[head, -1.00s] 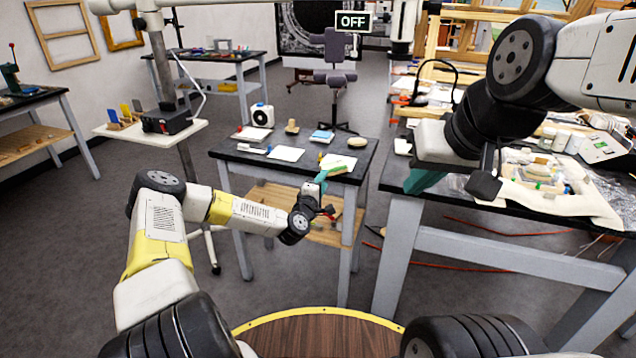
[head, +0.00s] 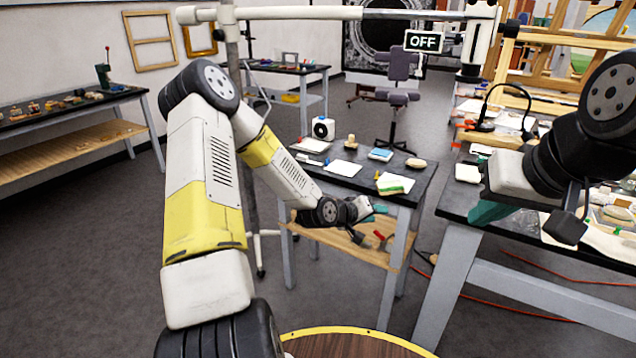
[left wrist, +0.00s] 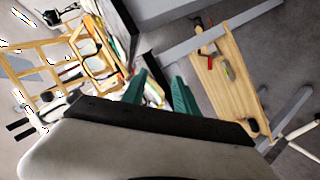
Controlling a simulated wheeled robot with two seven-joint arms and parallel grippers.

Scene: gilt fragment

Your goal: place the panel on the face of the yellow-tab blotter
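A white sheet with a small yellow tab (head: 378,174), apparently the yellow-tab blotter (head: 398,177), lies near the right front of the small black-topped table. A small flat piece with a green edge, perhaps the panel (head: 393,189), lies at its near side; its exact overlap with the sheet is too small to tell. My left gripper (head: 374,212) is below and in front of it, near the table's front edge. In the left wrist view its teal fingers (left wrist: 160,92) are apart with nothing between them.
The small table (head: 322,176) also bears other white sheets (head: 343,168), a blue-topped item (head: 381,154), a cream oval item (head: 416,163) and a white boxed fan (head: 323,128). Red-handled tools (head: 379,235) lie on its lower shelf. A cluttered bench (head: 455,205) stands to the right.

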